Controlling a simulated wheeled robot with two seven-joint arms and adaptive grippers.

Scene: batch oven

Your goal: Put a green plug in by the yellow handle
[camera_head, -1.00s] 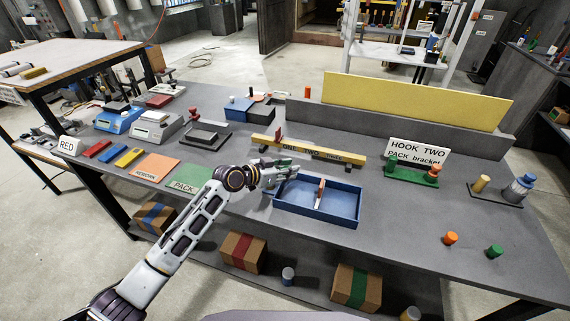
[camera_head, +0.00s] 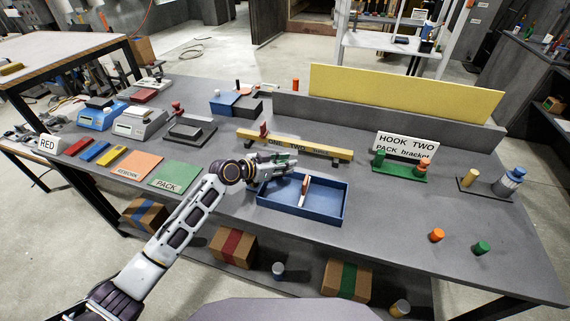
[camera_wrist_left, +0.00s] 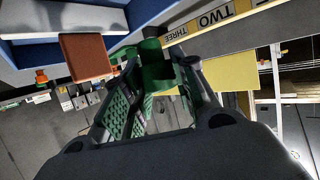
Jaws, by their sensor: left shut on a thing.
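My left gripper (camera_head: 292,158) is shut on a green piece, which looks like a green plug (camera_wrist_left: 156,72), between its green-padded fingers in the left wrist view. It is above the far left edge of the blue tray (camera_head: 345,204), close to the front of the yellow bar (camera_head: 330,152) marked ONE, TWO, THREE. The bar also shows in the left wrist view (camera_wrist_left: 230,12). A yellow upright cylinder (camera_head: 469,178) stands on a dark plate at the right. A loose green plug (camera_head: 481,248) stands at the table's front right. My right gripper is not in view.
An orange plug (camera_head: 437,235) stands near the loose green one. A red peg (camera_head: 263,130) rises at the bar's left.

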